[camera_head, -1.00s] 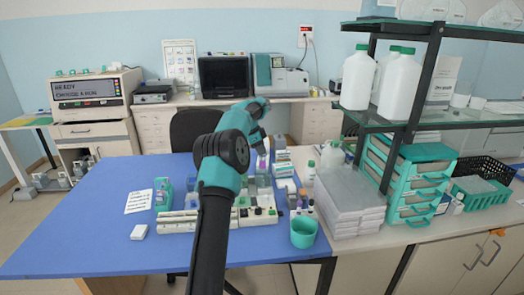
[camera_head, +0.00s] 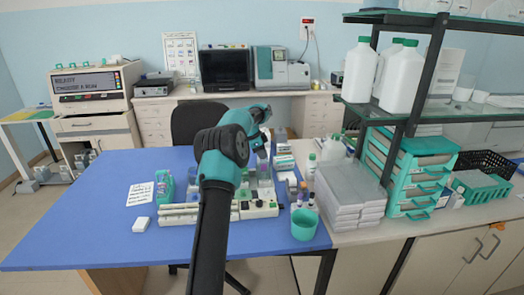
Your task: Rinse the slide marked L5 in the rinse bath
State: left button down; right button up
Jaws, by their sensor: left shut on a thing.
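My left arm comes up from the bottom middle and bends down over the staining station. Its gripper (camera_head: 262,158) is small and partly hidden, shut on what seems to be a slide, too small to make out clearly. I cannot read any mark on it. The gripper is above or at the small jars (camera_head: 264,181) behind the white station base (camera_head: 260,208); I cannot tell whether the slide is inside a jar. I cannot tell which jar is the rinse bath. My arm hides part of the station. My right gripper is not in view.
A teal cup (camera_head: 304,224) stands at the blue table's right front. Stacked grey boxes (camera_head: 350,200) and a shelf post (camera_head: 410,85) stand to the right. The table's left part is clear.

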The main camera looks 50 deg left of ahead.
pick_arm(q)
jog(key=shift+f, duration=1.65)
dwell(1.5)
jog(key=shift+r, duration=4.8)
